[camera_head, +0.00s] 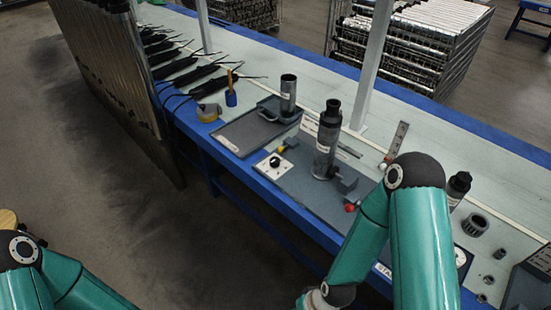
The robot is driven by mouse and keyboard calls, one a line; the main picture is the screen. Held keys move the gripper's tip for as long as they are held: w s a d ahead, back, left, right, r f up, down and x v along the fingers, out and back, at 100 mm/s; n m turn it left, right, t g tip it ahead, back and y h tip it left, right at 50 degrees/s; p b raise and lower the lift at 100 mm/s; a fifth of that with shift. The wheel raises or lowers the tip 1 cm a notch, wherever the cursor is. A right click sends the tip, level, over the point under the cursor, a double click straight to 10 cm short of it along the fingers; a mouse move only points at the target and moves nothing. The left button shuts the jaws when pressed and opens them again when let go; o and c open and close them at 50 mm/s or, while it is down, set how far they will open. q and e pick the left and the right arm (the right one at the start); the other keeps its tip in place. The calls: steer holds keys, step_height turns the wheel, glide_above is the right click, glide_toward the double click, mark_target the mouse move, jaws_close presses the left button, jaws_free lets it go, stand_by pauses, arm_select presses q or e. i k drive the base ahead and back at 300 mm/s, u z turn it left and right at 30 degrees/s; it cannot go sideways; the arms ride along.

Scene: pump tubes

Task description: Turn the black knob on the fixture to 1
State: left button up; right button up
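The fixture is a grey plate (318,192) on the bench with a white square panel (270,168) at its left end. A small black knob (275,161) sits on this panel. Its marks and the number it points to are too small to read. A tall black cylinder (326,145) stands upright on the plate. My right arm bends at the elbow at the right, and its wrist runs off the bottom edge. My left arm shows only at the lower left corner. Neither gripper is in view, and nothing touches the knob.
A dark tray (245,132) with a grey cylinder (288,95) lies just behind the panel. A yellow part (283,148) and a red knob (351,208) are on the fixture. Black tools (190,68) line the bench farther left. The floor before the bench is clear.

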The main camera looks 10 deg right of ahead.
mark_target(274, 162)
steer(key=i, duration=0.9)
